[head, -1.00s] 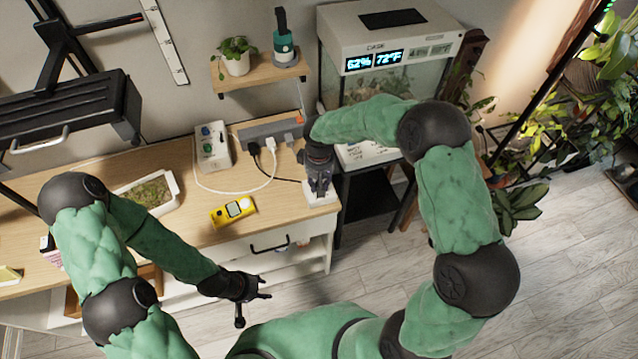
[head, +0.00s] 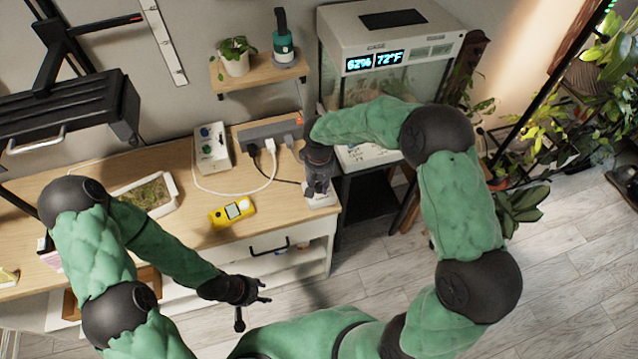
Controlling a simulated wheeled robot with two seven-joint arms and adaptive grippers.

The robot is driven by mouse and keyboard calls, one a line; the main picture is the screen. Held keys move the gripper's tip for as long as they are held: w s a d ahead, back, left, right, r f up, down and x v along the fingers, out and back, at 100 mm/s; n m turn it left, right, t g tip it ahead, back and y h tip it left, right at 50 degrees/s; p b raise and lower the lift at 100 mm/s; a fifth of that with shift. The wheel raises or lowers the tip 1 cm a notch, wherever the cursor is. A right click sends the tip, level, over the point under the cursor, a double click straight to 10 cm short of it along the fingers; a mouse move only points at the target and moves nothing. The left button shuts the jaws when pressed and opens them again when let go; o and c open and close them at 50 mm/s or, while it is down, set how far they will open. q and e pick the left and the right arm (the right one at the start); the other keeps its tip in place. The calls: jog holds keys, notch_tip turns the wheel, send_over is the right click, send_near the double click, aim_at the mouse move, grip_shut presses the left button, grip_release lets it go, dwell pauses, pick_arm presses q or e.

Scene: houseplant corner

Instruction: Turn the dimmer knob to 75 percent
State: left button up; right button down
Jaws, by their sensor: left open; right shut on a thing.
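A white dimmer box (head: 322,203) sits at the right end of the wooden bench top. My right gripper (head: 318,192) points down over it and is shut on its knob, which the fingers hide. The knob's mark and any scale cannot be read here. My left gripper (head: 252,304) is open and empty, held low in front of the bench, well away from the dimmer.
A yellow meter (head: 232,212) lies left of the dimmer. A white box with green and blue knobs (head: 211,147), a power strip (head: 270,131) and cables lie behind. A terrarium (head: 390,45) stands behind my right arm. A moss tray (head: 150,192) is further left.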

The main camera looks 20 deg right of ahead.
aim_at(319, 186)
jog(key=c, duration=0.9)
grip_release()
jog(key=shift+c, duration=0.2)
notch_tip(319, 186, up, 12)
